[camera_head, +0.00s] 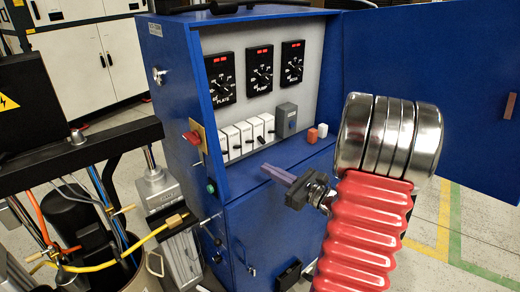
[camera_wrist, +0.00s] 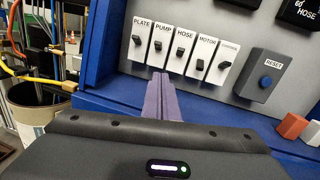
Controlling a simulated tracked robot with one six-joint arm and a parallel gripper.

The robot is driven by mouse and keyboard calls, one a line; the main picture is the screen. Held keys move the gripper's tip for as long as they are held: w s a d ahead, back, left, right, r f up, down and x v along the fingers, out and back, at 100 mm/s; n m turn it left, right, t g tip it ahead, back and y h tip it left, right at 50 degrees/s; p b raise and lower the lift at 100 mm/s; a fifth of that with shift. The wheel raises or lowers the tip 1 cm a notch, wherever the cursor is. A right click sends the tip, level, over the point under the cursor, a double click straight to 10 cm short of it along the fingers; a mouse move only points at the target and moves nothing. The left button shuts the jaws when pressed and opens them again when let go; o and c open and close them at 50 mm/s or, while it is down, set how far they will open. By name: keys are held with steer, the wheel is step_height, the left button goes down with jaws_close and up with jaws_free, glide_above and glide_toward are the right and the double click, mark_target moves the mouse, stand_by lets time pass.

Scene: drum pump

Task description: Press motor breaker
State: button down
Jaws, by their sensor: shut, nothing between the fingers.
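The motor breaker (camera_wrist: 206,51) is a white plate labelled MOTOR with a black toggle, fourth in a row inside the blue cabinet. Its toggle sits lower on its plate than the toggles of the plate, pump and hose breakers. The motor breaker also shows in the head view (camera_head: 258,129). My gripper (camera_head: 273,171) is shut and empty, its purple fingers together and pointing into the cabinet. In the wrist view my gripper's fingertips (camera_wrist: 160,78) are below the pump and hose breakers, left of the motor breaker. They appear apart from the breakers.
The control breaker (camera_wrist: 229,55) is right of the motor breaker, then a grey reset box (camera_wrist: 263,75) with a blue button. Orange (camera_head: 312,136) and white (camera_head: 323,131) blocks sit on the cabinet ledge. The blue door (camera_head: 440,90) stands open at right.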

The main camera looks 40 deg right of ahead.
mark_target(261, 140)
steer(key=s+d+f+m+t+h, duration=0.1)
steer(key=d+m+h, duration=0.2)
steer(key=d, duration=0.3)
steer(key=shift+d+f, duration=0.15)
steer(key=w, duration=0.6)
steer(key=w+r, duration=0.1)
steer(key=w, duration=0.2)
steer(key=shift+w+a, duration=0.2)
steer(key=shift+w, duration=0.2)
